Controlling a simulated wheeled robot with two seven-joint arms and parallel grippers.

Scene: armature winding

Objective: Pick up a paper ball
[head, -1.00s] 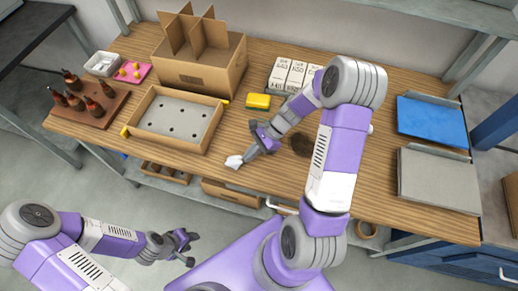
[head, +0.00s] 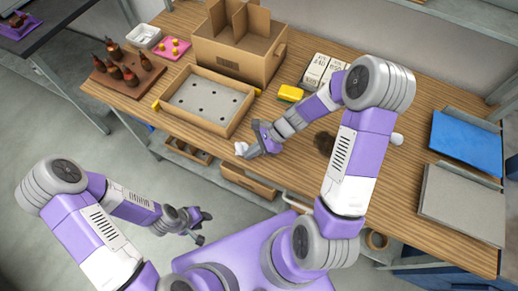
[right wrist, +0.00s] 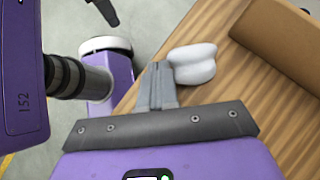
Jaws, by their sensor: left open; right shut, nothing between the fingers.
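A crumpled white paper ball (head: 241,148) lies near the table's front edge, right of the grey tray's front corner. It also shows in the right wrist view (right wrist: 193,62), right beside my fingertips. My right gripper (head: 251,148) is shut, with its fingers (right wrist: 158,82) low at the table edge. The ball sits beside the fingers, not between them; whether they touch is unclear. A second rounded white thing (head: 397,139), perhaps another paper ball, shows just right of my right arm. My left gripper (head: 203,226) is open and empty, out in front of the table and below its edge.
A cardboard tray with a holed grey insert (head: 249,112) and a divided cardboard box (head: 231,65) stand left. A yellow sponge (head: 291,93), white cartons (head: 318,72) and a dark brown round thing (head: 323,142) are nearby. Blue (head: 466,141) and grey (head: 462,204) panels lie right.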

